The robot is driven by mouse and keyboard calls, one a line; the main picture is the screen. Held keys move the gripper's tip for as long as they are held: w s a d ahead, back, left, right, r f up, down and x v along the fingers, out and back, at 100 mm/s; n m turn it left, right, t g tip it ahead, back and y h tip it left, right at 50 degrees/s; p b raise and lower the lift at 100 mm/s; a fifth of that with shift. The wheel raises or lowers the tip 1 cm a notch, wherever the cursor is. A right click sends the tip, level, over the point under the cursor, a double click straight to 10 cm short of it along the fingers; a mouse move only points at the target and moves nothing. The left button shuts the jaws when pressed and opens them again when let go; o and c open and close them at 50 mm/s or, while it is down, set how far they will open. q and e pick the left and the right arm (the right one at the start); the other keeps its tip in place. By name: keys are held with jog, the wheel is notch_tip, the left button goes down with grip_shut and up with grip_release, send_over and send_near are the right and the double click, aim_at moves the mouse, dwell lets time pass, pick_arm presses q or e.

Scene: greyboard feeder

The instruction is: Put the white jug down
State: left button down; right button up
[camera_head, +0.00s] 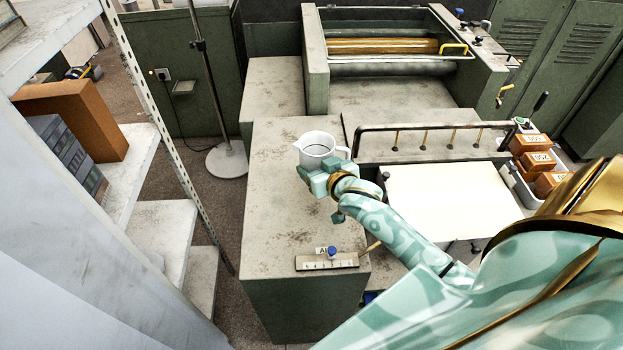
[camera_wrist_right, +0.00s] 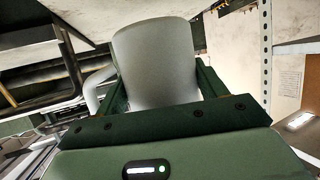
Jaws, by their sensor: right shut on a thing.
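The white jug (camera_head: 316,146) is upright in the head view, over the left part of the grey worktop (camera_head: 276,215). Its spout points left and its handle is on the right. My right gripper (camera_head: 318,176) is shut on the jug from the near side. In the right wrist view the jug (camera_wrist_right: 155,62) fills the space between the two fingers (camera_wrist_right: 160,90), with its handle at the left. I cannot tell whether the jug's base touches the worktop. My left gripper is not in view.
A metal rail (camera_head: 430,127) and a white sheet (camera_head: 450,198) are to the right. Orange boxes (camera_head: 537,161) stand further right. The worktop around the jug is clear.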

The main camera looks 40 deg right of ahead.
jog(key=w+f, duration=0.1)
jog(key=w+f+b, duration=0.1)
jog(key=f, duration=0.1)
jog(key=shift+w+d+f, duration=0.15)
jog(key=shift+w+f, duration=0.05)
jog(key=shift+w, duration=0.15)
notch_tip(320, 180, down, 3)
jog(key=shift+f+b, duration=0.1)
jog(key=shift+b, duration=0.7)
jog(key=o, duration=1.3)
